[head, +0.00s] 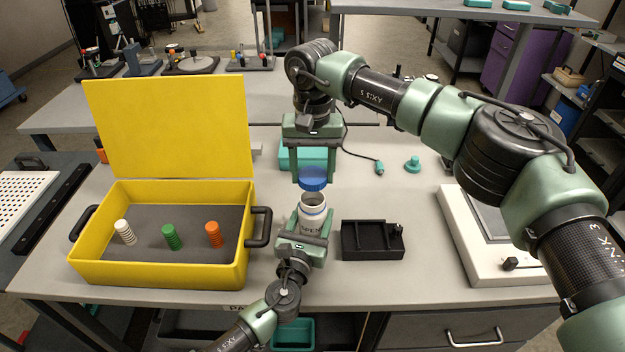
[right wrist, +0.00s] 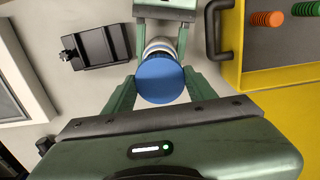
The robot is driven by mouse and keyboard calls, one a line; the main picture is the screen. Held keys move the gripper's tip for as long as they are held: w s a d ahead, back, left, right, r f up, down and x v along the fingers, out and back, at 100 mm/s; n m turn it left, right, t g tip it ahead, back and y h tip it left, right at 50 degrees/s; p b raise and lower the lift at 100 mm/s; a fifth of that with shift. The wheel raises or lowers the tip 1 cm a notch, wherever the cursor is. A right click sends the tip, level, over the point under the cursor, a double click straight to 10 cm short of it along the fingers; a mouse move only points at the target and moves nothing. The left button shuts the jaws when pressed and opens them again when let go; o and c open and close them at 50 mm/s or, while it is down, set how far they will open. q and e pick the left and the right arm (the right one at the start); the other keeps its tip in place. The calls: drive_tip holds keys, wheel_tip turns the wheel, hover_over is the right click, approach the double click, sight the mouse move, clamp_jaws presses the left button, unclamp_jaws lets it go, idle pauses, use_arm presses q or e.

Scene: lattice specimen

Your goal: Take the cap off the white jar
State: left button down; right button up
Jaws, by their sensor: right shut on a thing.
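The white jar (head: 313,213) stands upright near the middle of the bench, its dark open mouth facing up. My left gripper (head: 304,240) is closed around the jar's body from the near side; its fingers also flank the jar (right wrist: 160,45) in the right wrist view. The blue cap (head: 313,179) is just above the jar's mouth, with a small gap between them in the head view. My right gripper (head: 312,172) points down and is shut on the cap, which fills the space between its fingertips in the right wrist view (right wrist: 160,82).
An open yellow case (head: 160,278) with white, green and orange ribbed pieces lies to the left. A black tray (head: 372,241) sits close right of the jar. A teal box (head: 290,158) lies behind, and a pale device (head: 470,265) stands at the right.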

use_arm(q)
drive_tip(key=shift+c, duration=1.6)
unclamp_jaws()
